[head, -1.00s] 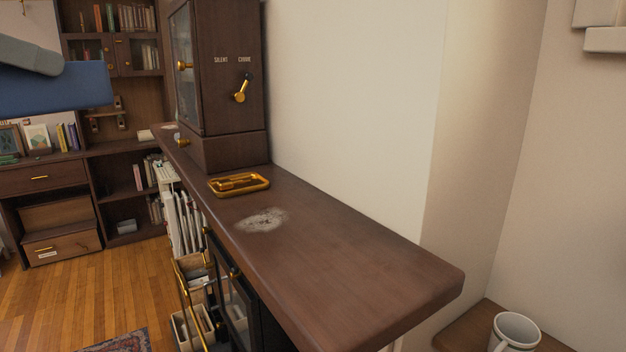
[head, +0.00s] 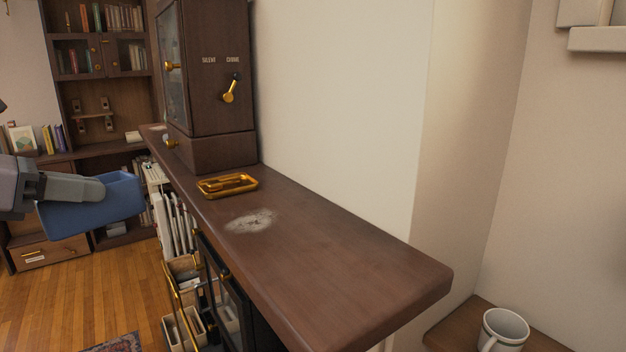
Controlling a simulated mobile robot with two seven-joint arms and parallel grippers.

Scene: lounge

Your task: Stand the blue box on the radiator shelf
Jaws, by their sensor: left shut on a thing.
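The blue box (head: 95,209) is at the left of the head view, held in the air in front of the bookcase. My left gripper (head: 85,188) comes in from the left and is shut on it. The box is slightly tilted and sits apart from the long dark wooden shelf (head: 330,255), left of its front edge. The shelf top is mostly bare, with a pale dusty patch (head: 251,220) on it. My right gripper is not in view.
A gold tray (head: 228,185) lies on the shelf before a dark wooden clock case (head: 208,80). Below stand folders and an open drawer. A white mug (head: 503,330) is on a lower surface at bottom right. The near shelf top is clear.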

